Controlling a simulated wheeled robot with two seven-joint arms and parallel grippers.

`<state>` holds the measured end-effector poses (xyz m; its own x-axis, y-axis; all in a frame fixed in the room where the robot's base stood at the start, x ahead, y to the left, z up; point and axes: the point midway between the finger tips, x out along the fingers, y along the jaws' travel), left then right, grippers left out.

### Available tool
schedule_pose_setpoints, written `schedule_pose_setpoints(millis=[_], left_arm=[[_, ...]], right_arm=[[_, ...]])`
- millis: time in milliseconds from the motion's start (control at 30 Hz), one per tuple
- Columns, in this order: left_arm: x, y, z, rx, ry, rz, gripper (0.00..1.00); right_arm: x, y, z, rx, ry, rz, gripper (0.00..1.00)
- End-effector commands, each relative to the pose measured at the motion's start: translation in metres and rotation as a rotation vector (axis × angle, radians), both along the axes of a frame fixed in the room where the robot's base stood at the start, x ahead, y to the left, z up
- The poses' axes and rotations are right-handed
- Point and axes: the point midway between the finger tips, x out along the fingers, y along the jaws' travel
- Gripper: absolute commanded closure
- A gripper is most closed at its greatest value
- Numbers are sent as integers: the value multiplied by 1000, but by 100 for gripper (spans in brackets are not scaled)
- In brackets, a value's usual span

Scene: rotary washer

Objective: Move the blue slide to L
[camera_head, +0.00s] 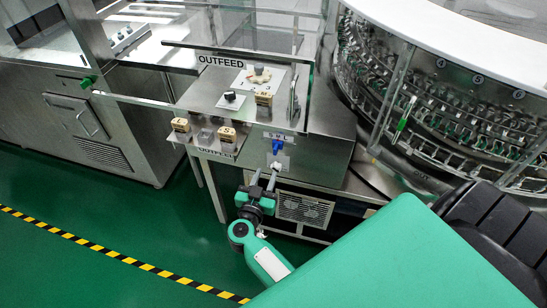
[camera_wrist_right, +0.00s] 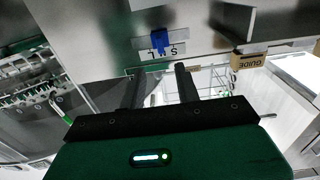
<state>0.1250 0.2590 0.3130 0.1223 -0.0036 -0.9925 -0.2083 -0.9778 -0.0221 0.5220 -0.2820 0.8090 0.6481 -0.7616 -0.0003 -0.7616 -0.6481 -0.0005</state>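The blue slide (camera_head: 277,146) sits on the upright metal face of the outfeed cabinet, just below a small white S M L label (camera_head: 280,135). It appears near the label's middle letter; its exact setting is hard to tell. In the right wrist view the blue slide (camera_wrist_right: 158,40) and the label (camera_wrist_right: 176,51) show ahead of the fingers. My right gripper (camera_head: 264,177) is below the slide, apart from it, with its fingers pointing up at the panel. Its two fingers (camera_wrist_right: 159,72) are spread and empty. My left gripper is not in view.
A white part (camera_head: 277,165) protrudes below the slide. The round washer (camera_head: 460,110) stands at the right. Green floor (camera_head: 130,220) is clear at the left.

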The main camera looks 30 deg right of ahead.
Motion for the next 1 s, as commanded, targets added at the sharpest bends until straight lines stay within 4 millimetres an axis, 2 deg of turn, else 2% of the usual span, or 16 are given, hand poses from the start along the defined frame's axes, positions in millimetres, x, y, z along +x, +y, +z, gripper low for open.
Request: schedule_pose_setpoints(millis=[33,300,600,1000], left_arm=[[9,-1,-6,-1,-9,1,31],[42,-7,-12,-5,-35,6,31],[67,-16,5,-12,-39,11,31],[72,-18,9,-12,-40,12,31]], right_arm=[[8,-10,-4,-2,-6,-1,67],[46,-54,-5,-3,-5,1,67],[60,-70,-1,-1,-2,1,67],[63,-73,-1,-1,-1,2,67]])
